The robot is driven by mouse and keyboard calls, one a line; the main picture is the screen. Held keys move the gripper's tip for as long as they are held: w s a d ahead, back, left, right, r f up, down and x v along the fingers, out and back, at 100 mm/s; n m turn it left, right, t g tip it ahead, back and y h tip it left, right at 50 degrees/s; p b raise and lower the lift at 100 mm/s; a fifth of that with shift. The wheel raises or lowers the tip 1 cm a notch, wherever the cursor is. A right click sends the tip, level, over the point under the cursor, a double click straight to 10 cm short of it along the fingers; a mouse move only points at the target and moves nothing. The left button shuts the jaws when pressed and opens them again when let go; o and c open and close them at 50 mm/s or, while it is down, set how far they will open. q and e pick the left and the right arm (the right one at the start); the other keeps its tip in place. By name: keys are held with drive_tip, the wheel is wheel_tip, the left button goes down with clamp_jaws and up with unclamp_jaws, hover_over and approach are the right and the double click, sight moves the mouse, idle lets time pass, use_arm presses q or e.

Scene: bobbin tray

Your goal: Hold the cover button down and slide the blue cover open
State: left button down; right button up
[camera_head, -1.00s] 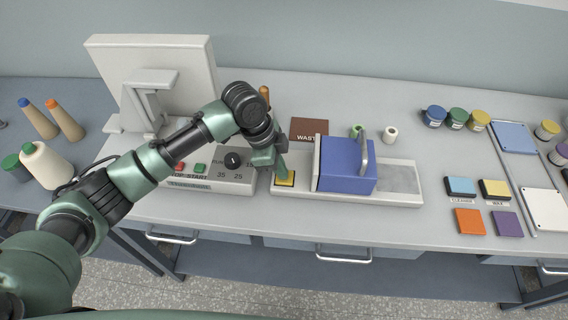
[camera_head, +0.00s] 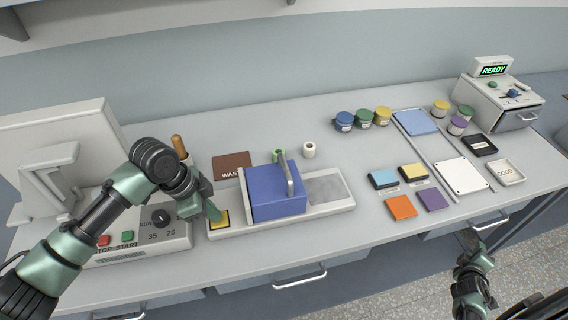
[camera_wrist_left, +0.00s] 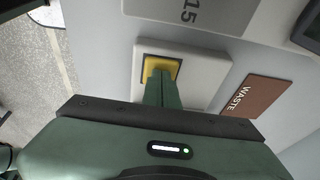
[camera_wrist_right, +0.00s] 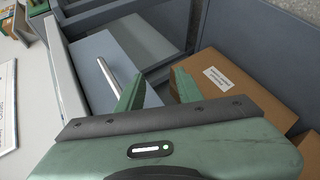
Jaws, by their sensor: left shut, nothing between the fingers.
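The blue cover (camera_head: 277,194), with a grey upright handle (camera_head: 291,175), sits on a long pale base (camera_head: 326,206). A speckled grey plate (camera_head: 326,188) shows to the right of the cover. The yellow cover button (camera_head: 219,221) is at the base's left end and also shows in the left wrist view (camera_wrist_left: 175,66). My left gripper (camera_head: 216,216) is shut and empty, with its fingertips on the button. My right gripper (camera_head: 470,238) hangs past the table's front edge, far right of the cover. Its fingers are apart and empty in the right wrist view (camera_wrist_right: 158,92).
A control box (camera_head: 140,238) with a dial stands left of the base. A brown WASTE mat (camera_head: 232,166) and small spools (camera_head: 309,150) lie behind it. Coloured pads (camera_head: 401,207) lie right of it. A drawer handle (camera_wrist_right: 108,76) and cardboard box (camera_wrist_right: 225,90) are near my right gripper.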

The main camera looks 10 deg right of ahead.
drive_tip(key=w+d+r+n+t+h, duration=0.15)
drive_tip(key=d+r, duration=0.35)
drive_tip(key=r, duration=0.6)
drive_tip(key=w+d+r+n+t+h, duration=0.1)
drive_tip(key=w+d+r+t+h, duration=0.3)
drive_tip(key=r, duration=0.6)
drive_tip(key=w+a+r+n+t+y, duration=0.7)
drive_tip(key=w+a+r+n+y, duration=0.2)
drive_tip(key=w+a+r+n, duration=1)
drive_tip(key=w+a+r+n+t+y, duration=0.1)
drive_tip(key=w+a+r+n+y, duration=0.25)
drive_tip(key=a, duration=0.25)
drive_tip(key=n+g+y, duration=0.3)
drive_tip(key=n, duration=0.5)
approach(281, 155)
drive_tip(key=shift+t, duration=0.25)
drive_tip(key=w, duration=0.2)
drive_tip(key=w+f, duration=0.1)
drive_tip(key=w, duration=0.4)
drive_tip(key=shift+w+d+f, duration=0.15)
drive_tip(key=shift+w+d, duration=0.05)
drive_tip(key=shift+w, duration=0.1)
